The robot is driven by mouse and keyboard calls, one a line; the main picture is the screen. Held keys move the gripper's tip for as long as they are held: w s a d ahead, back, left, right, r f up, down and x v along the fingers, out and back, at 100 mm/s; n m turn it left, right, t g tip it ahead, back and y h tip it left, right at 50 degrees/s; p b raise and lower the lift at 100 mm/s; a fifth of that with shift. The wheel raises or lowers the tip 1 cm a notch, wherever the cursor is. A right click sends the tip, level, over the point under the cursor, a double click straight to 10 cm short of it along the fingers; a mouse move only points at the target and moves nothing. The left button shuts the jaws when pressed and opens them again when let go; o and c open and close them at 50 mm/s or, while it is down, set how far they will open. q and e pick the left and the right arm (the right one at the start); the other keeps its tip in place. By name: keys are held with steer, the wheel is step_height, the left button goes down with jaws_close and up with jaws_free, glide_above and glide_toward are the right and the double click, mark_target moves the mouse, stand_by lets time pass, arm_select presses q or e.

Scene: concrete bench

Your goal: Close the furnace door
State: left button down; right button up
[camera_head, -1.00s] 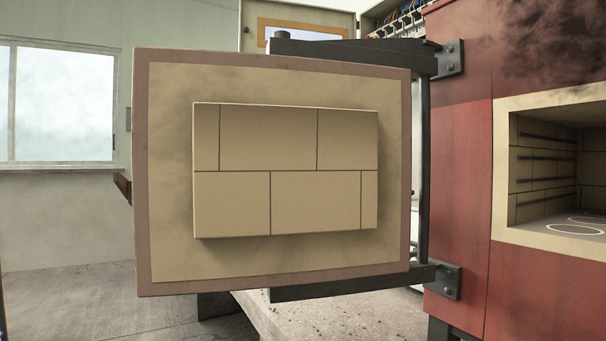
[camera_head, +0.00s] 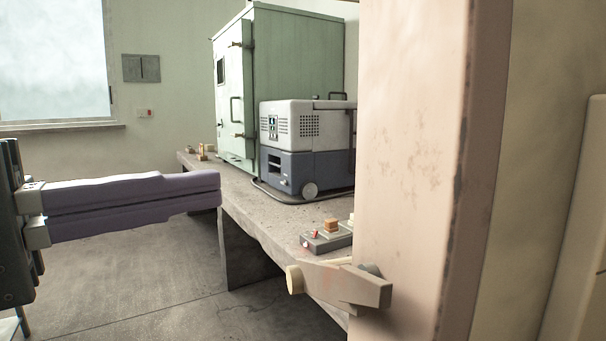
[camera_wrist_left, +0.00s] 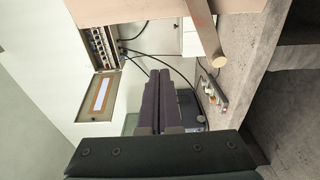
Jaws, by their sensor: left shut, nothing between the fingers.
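The furnace door (camera_head: 420,150) fills the right of the head view, seen nearly edge-on, with its cream lining facing right. Its handle (camera_head: 345,286) sticks out to the left, low on the door's edge. My left gripper (camera_head: 218,188) comes in from the left with its purple fingers pressed together and empty. It is apart from the door, left of and above the handle in the picture. In the left wrist view, the fingers (camera_wrist_left: 170,85) point up the picture, with the door's pale panel (camera_wrist_left: 150,9) and handle end (camera_wrist_left: 217,61) beyond. The furnace opening is out of view.
A concrete bench (camera_head: 240,205) runs behind the handle. It carries a green cabinet (camera_head: 300,60), a grey-blue machine (camera_head: 305,145) and a small control box (camera_head: 325,240). An open electrical panel (camera_wrist_left: 98,45) shows in the left wrist view. The floor at left is clear.

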arm_select(q)
steer(key=p+x, duration=0.1)
steer(key=x, duration=0.2)
steer(key=p+x, duration=0.1)
steer(key=x, duration=0.2)
steer(key=s+p+x, duration=0.1)
steer(key=x, duration=0.3)
steer(key=shift+d+p, duration=0.3)
steer(key=shift+d, duration=0.1)
steer(key=shift+s+d+p, duration=0.15)
steer(key=shift+s+p, duration=0.2)
steer(key=shift+s, duration=0.2)
steer(key=shift+s+d+p, duration=0.15)
steer(key=shift+s+p, duration=0.2)
steer(key=shift+s, duration=0.25)
steer(key=shift+s+d+f, duration=0.1)
steer(key=shift+s+d, duration=0.1)
steer(key=shift+s, duration=0.45)
arm_select(e)
steer(key=shift+w+d+v, duration=0.1)
steer(key=shift+w+v, duration=0.1)
steer(key=shift+v, duration=0.75)
steer(key=shift+w+d+v, duration=0.15)
steer(key=shift+w+v, duration=0.05)
steer(key=shift+v, duration=0.75)
steer(key=shift+w+d+v, duration=0.1)
steer(key=shift+w+v, duration=0.05)
steer(key=shift+v, duration=0.75)
steer(key=shift+r, duration=0.2)
